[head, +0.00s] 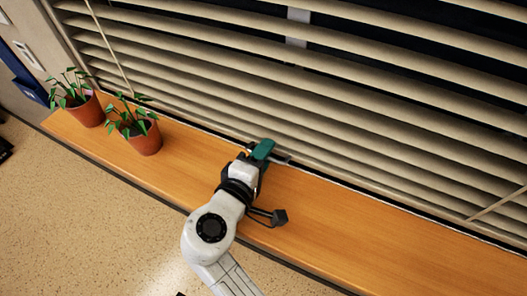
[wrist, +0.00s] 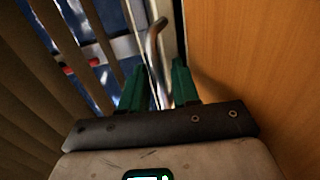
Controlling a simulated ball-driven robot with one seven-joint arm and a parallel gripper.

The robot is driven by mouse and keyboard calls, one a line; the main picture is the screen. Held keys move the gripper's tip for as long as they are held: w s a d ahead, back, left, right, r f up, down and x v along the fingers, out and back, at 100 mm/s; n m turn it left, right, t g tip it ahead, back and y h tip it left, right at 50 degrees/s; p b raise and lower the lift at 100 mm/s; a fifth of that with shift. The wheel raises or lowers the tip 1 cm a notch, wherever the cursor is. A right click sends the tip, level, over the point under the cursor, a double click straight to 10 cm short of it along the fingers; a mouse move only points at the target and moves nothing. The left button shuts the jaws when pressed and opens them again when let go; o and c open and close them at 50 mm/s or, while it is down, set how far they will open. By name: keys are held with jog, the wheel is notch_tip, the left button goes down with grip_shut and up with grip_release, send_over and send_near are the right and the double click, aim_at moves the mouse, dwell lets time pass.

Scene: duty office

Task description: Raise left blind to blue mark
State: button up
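A beige slatted blind (head: 330,95) covers the window in the head view, its slats tilted with dark gaps between them. It hangs down close to the sill. A grey metal handle (head: 281,159) shows at its lower edge. In the wrist view the handle (wrist: 153,42) is a bent bar running down between my green fingers. My gripper (wrist: 160,75) points at the blind's bottom, just over the sill; it also shows in the head view (head: 264,150). The fingers stand apart with the bar between them; I see no firm contact. I cannot make out a blue mark.
Two potted plants (head: 141,134) (head: 82,106) stand on the wooden sill (head: 340,225) at the left. Thin cords (head: 108,45) hang before the blind. A pale post (head: 298,15) shows behind it; in the wrist view a pale strip (wrist: 122,47) carries red marks. The sill right of my arm is clear.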

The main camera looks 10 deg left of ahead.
jog(key=shift+c, duration=0.2)
grip_shut()
dwell(0.4)
